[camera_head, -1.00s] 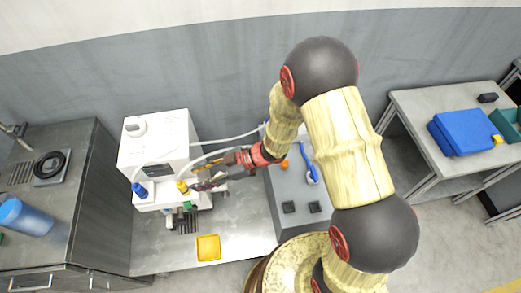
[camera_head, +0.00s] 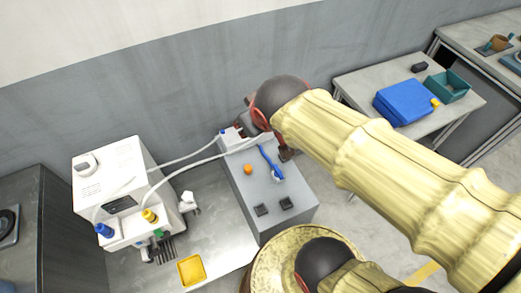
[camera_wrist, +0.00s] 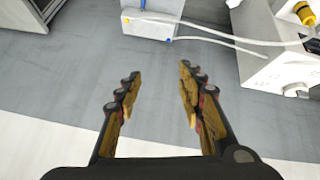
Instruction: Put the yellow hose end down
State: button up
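The yellow hose end (camera_head: 149,215) sits upright at the front ledge of the white machine (camera_head: 108,165). It also shows at the top right of the wrist view (camera_wrist: 303,12). A pale hose (camera_head: 200,163) runs from it to the grey box (camera_head: 262,185). My gripper (camera_wrist: 154,92) is open in the wrist view, with empty space between its fingers, well apart from the yellow hose end. In the head view my arm hides most of the gripper.
A blue hose end (camera_head: 104,230) is left of the yellow one. A yellow tray (camera_head: 191,269) lies on the metal counter (camera_head: 222,235). The grey box bears an orange knob (camera_head: 247,169) and a blue-handled item (camera_head: 270,162). A side table holds a blue case (camera_head: 403,101).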

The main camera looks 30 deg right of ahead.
jog(key=s+a+m+g+y, duration=0.1)
jog(key=s+a, duration=0.2)
jog(key=s, duration=0.6)
jog(key=shift+g, duration=0.3)
dwell(0.7)
